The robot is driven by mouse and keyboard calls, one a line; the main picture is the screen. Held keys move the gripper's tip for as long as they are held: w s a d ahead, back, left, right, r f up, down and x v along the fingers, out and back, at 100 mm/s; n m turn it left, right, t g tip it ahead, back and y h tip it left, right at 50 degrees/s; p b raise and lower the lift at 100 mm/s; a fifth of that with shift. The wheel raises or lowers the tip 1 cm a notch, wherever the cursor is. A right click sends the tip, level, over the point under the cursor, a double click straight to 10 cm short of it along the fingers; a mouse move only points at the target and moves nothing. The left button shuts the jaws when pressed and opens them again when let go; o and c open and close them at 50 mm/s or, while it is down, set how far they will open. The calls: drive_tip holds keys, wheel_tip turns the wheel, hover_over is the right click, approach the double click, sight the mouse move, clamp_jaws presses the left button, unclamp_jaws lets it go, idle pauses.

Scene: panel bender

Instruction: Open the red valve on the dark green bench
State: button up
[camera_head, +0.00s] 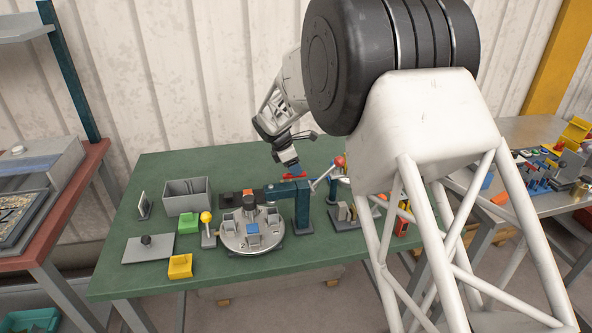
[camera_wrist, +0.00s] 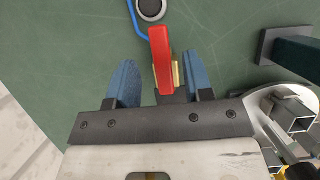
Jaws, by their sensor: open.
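The red valve handle (camera_head: 292,175) is near the back of the dark green bench (camera_head: 190,160), just beyond a dark blue post. In the wrist view the handle (camera_wrist: 160,55) is a long red bar over a small brass-coloured body (camera_wrist: 177,74). My gripper (camera_wrist: 161,78) is open, with one blue finger on each side of the handle's near part. Gaps show between the fingers and the bar, and the bar sits a bit nearer the middle than either finger. In the head view my gripper (camera_head: 287,162) is right above the valve, and its fingertips are hard to make out.
A round turntable (camera_head: 252,243) with grey fixtures stands in front of the valve. The dark blue post (camera_head: 302,210) and its arm are close by. A grey bin (camera_head: 187,196) and green and yellow blocks are at left. A blue hose (camera_wrist: 134,22) runs near the valve.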

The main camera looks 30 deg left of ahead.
sight(288, 174)
drive_tip(key=shift+v, duration=2.8)
